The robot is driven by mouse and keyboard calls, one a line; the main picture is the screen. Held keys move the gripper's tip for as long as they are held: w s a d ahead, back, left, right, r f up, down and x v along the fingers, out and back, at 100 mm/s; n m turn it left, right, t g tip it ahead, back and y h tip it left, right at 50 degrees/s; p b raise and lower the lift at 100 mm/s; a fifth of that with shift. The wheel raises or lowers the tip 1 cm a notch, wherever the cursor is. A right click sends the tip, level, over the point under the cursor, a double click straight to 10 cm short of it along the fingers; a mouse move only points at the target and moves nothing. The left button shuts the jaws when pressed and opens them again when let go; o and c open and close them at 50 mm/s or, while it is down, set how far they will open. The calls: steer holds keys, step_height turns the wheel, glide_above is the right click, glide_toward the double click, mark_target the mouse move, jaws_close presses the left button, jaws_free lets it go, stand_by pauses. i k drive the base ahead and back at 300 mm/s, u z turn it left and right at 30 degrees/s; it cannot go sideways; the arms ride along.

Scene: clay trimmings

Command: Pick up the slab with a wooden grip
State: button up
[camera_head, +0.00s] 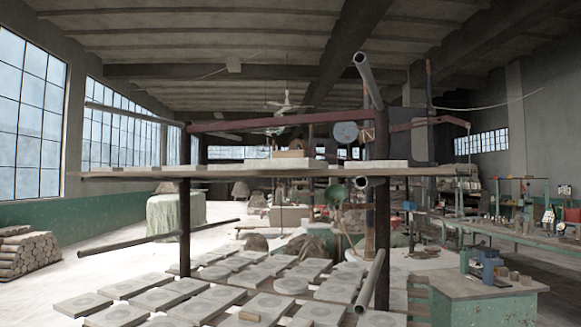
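Many pale grey slabs lie in rows on the lower level in the foreground, several with a faint round mark. One slab (235,323) at the bottom edge, left of centre, carries a small tan wooden-looking piece (250,316); its near part is cut off by the picture's edge. On the upper shelf (140,173), flat pale slabs lie in a row. A tan block (289,153) stands on or behind the slab (287,163) there; I cannot tell if it is attached. My gripper is not in view.
Dark posts (185,220) and (382,220) and projecting pipes (369,80) frame the rack. A green workbench (470,286) with tools stands at right. Stacked logs (28,255) lie at left. Pale floor (95,257) is open at left.

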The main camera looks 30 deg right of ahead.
mark_target(293, 159)
steer(key=z, duration=0.15)
steer(key=i, duration=0.75)
steer(key=z, duration=0.65)
